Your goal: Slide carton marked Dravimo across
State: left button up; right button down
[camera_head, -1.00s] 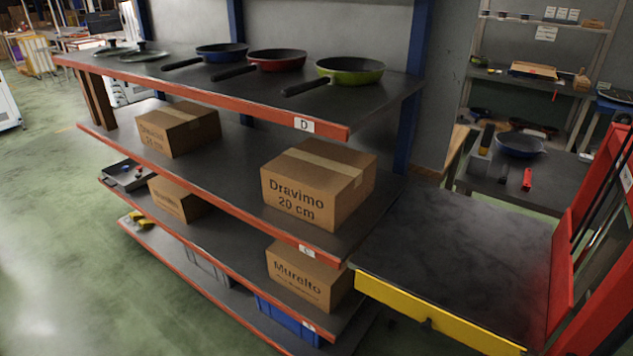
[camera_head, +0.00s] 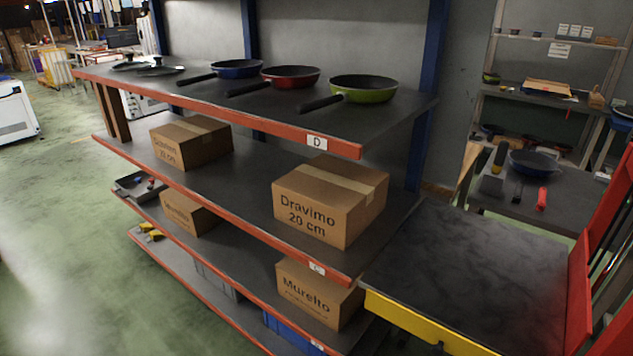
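The carton marked "Dravimo 20 cm" (camera_head: 330,203) is a brown taped box. It sits upright on the shelf labelled C (camera_head: 250,216), near that shelf's right end. A dark flat platform with a yellow front edge (camera_head: 425,322) stands to the right of the shelf end. From this view I cannot tell whether its top is level with shelf C or whether a gap lies between them. Neither of my grippers shows in the view.
Another carton (camera_head: 190,145) stands farther left on shelf C. A Muralto carton (camera_head: 318,296) is on the shelf below. Several pans, including a green one (camera_head: 362,90), stand on shelf D above. A red frame (camera_head: 598,260) rises at the platform's right side. The platform top (camera_head: 480,265) is clear.

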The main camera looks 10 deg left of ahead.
aim_at(332, 200)
jog(key=i+j+z, duration=0.15)
jog(key=j+z, duration=0.25)
jog(key=j, duration=0.45)
jog(key=j+z, duration=0.4)
jog(key=j, duration=0.4)
